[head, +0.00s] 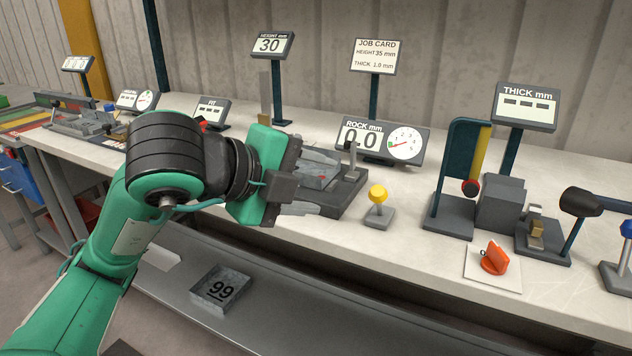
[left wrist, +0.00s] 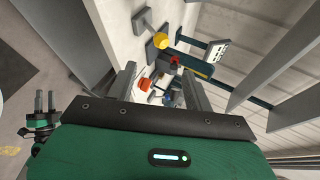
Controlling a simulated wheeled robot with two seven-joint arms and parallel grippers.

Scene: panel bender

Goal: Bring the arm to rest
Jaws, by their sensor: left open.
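My left gripper (head: 312,186) is in front of the grey fixture (head: 348,190) on the bench, at the end of my green left arm. Its jaws are apart and nothing shows between them. In the left wrist view the two grey fingers of the left gripper (left wrist: 160,88) stand apart, with bench items seen beyond them. The gripper hides part of the fixture, and I cannot tell whether they touch. A small green and black part with two prongs at the lower left of the left wrist view looks like my right gripper (left wrist: 42,112); its jaw state is unclear.
A yellow-knobbed lever (head: 378,197) stands right of the gripper. An orange piece (head: 495,258) lies on a white plate near the bench's front edge. The ROCK gauge (head: 384,140) and job card (head: 376,56) stand behind.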

